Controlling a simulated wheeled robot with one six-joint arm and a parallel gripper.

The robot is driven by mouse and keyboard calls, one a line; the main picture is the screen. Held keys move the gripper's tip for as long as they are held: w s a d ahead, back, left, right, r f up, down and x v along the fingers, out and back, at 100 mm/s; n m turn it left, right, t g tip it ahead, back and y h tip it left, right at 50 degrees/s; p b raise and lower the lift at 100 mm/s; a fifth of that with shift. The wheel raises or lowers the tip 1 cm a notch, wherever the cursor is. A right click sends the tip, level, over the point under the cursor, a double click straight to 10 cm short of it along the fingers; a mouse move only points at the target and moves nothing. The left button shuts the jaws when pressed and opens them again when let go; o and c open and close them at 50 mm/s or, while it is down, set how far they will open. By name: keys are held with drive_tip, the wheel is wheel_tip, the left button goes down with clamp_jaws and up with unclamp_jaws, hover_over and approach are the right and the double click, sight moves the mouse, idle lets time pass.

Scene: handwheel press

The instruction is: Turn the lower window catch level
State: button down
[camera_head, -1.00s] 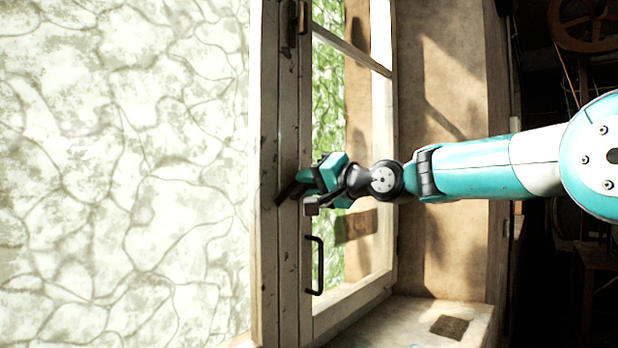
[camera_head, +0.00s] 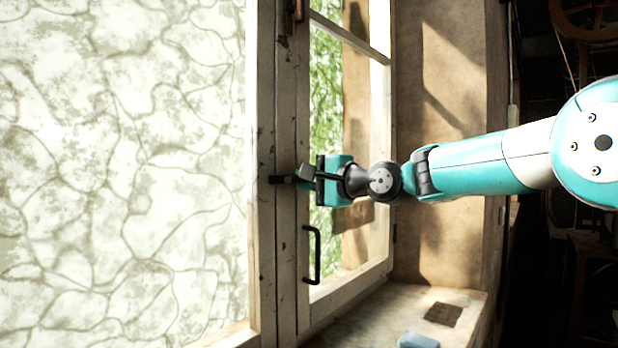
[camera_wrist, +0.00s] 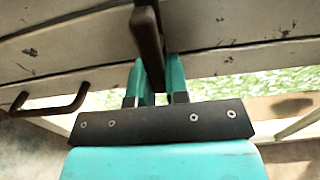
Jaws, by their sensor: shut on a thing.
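The lower window catch (camera_head: 279,179) is a dark bar on the window's upright wooden frame. It lies about level in the head view, its left end reaching onto the left post. My gripper (camera_head: 304,178) is shut on its right part, which the fingers hide in the head view. In the wrist view the catch (camera_wrist: 147,32) runs down between the two teal fingers (camera_wrist: 157,82) of my gripper.
A dark pull handle (camera_head: 315,255) sits below the catch on the window sash; it also shows in the wrist view (camera_wrist: 52,106). The upper catch (camera_head: 298,10) is at the top edge. The stone sill (camera_head: 390,315) lies below right.

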idle(0.4)
drive_tip(key=c, duration=1.1)
unclamp_jaws()
drive_tip(key=b+v, duration=0.8)
drive_tip(key=v, duration=0.9)
drive_tip(key=shift+s+d, duration=0.15)
drive_tip(key=shift+d, duration=0.05)
